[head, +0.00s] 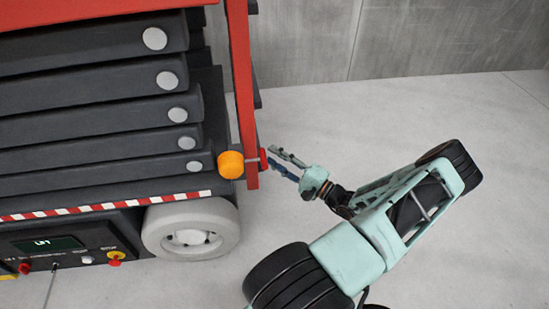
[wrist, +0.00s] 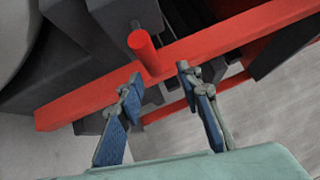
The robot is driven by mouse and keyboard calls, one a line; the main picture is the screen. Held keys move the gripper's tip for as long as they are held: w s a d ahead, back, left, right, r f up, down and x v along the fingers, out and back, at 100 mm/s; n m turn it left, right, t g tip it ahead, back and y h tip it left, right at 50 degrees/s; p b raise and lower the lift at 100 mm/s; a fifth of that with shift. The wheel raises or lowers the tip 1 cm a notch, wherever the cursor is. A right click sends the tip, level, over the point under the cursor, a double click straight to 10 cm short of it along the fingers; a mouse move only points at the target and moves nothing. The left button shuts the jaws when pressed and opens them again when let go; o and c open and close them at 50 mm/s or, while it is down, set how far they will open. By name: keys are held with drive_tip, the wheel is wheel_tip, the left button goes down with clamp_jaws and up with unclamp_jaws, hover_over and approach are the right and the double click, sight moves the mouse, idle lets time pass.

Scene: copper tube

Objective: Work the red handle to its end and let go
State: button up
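The red handle (wrist: 145,54) is a short red cylinder in the wrist view, standing out from a long red bar (wrist: 90,104). In the head view the handle (head: 263,158) shows as a small red piece at the lower end of the upright red bar (head: 241,80), beside an orange knob-like part (head: 230,164). My gripper (wrist: 160,75) is open, with its two blue-padded fingers apart and nothing between them. The handle lies just beyond the fingertips, nearer the left one. In the head view my gripper (head: 274,157) is close to the handle; whether it touches cannot be told.
The bar belongs to a machine with stacked dark beams (head: 100,130), a white wheel (head: 190,227) and a striped edge (head: 105,205). Its front panel (head: 70,245) has a display and several knobs. Pale floor (head: 400,115) is open to the right, before a grey wall (head: 420,40).

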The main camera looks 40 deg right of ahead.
drive_tip(key=v, duration=1.2)
drive_tip(key=shift+a, duration=0.1)
idle(0.4)
